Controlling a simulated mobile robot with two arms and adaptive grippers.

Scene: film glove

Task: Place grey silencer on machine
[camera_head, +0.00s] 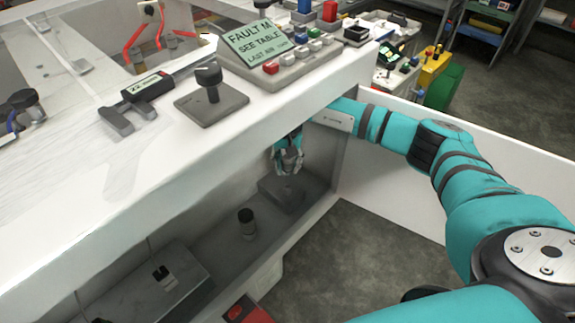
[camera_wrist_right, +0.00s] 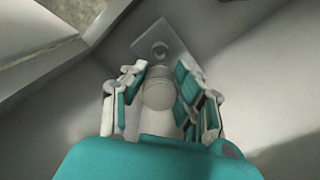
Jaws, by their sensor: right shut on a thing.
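My right gripper (camera_head: 289,164) reaches in under the machine's white top (camera_head: 150,150), above a grey block (camera_head: 285,192) on the lower ledge. In the right wrist view the gripper (camera_wrist_right: 160,76) is shut on a pale grey cylinder, the silencer (camera_wrist_right: 158,96), which sits between its teal-padded fingers. Beyond the cylinder lies a flat grey plate with a round hole or fitting (camera_wrist_right: 159,50), which looks like the same block. Whether the cylinder touches it I cannot tell. In the head view the fingers hide most of the cylinder. My left gripper is not in view.
A dark cylinder (camera_head: 247,224) stands on the ledge, left of the block. A grey metal box (camera_head: 165,285) is further left. A white side panel (camera_head: 400,190) bounds the bay on the right. A joystick (camera_head: 210,85) and a sign panel (camera_head: 258,45) sit on top.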

